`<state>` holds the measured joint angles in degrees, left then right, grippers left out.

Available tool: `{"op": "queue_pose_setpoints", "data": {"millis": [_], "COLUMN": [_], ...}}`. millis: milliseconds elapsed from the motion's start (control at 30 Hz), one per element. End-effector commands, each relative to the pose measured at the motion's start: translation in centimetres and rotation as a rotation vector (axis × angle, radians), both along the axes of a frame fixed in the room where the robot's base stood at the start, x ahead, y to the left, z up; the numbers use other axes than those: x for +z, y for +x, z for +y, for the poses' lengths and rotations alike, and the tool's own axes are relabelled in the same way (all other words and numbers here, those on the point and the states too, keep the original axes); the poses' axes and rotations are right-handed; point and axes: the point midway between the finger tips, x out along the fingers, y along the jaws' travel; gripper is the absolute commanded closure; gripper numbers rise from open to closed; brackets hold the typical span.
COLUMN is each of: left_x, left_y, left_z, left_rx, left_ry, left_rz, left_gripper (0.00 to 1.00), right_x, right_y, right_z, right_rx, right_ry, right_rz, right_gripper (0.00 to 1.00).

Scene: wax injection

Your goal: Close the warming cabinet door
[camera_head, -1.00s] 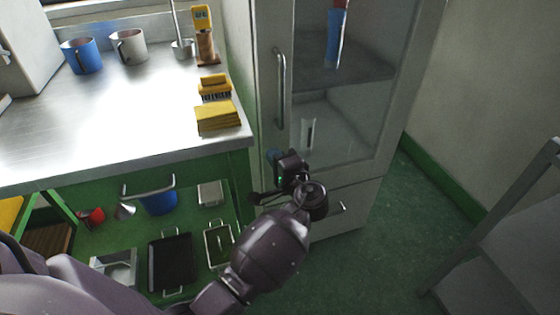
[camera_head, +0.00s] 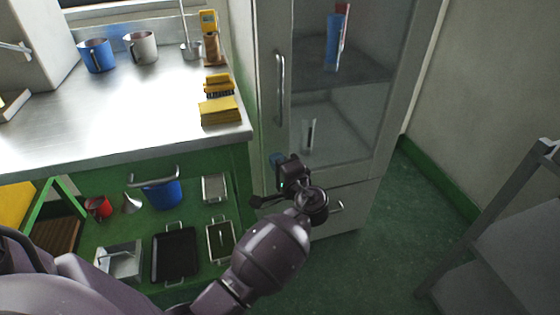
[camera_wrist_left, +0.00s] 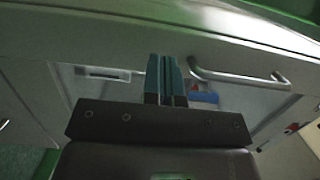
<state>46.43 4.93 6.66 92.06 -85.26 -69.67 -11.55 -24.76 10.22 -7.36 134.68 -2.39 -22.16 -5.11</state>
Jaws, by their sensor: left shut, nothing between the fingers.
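The tall grey warming cabinet (camera_head: 243,60) stands right of the counter. Its glass-paned door (camera_head: 400,90) has a vertical bar handle (camera_head: 280,88) near its left edge. The door looks nearly flush with the cabinet; I cannot tell whether a small gap is left. My left gripper (camera_head: 275,158) is low in front of the door's lower left part, below the handle. Its teal fingers are together and empty, as the left wrist view (camera_wrist_left: 166,78) shows. A bar handle (camera_wrist_left: 240,78) lies right of the fingers there. Contact with the door cannot be made out. My right gripper is out of view.
A grey shelf rack (camera_head: 500,240) stands at right. Green floor between is clear.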

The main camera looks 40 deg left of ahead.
Motion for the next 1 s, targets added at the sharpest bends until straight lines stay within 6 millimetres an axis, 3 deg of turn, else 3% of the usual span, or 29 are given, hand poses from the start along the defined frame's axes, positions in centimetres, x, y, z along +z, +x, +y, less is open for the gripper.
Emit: {"op": "queue_pose_setpoints", "data": {"millis": [67,400,600,1000], "left_x": [0.1,0.3,0.2,0.0], "left_y": [0.0,-4.2,-5.7,-6.2], "left_z": [0.3,-5.1,-7.0,-7.7], "left_rx": [0.000,-0.001,0.000,0.000], "left_ry": [0.001,-0.001,-0.001,0.001], "left_rz": [0.000,-0.003,-0.002,0.000], "left_gripper": [1.00,1.00,1.00,1.00], "right_x": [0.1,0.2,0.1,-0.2], "right_y": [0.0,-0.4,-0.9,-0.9], "right_z": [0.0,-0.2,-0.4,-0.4], "right_rx": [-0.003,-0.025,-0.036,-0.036], "right_ry": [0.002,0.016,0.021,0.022], "right_rz": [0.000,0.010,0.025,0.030], "right_gripper": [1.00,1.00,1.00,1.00]}}
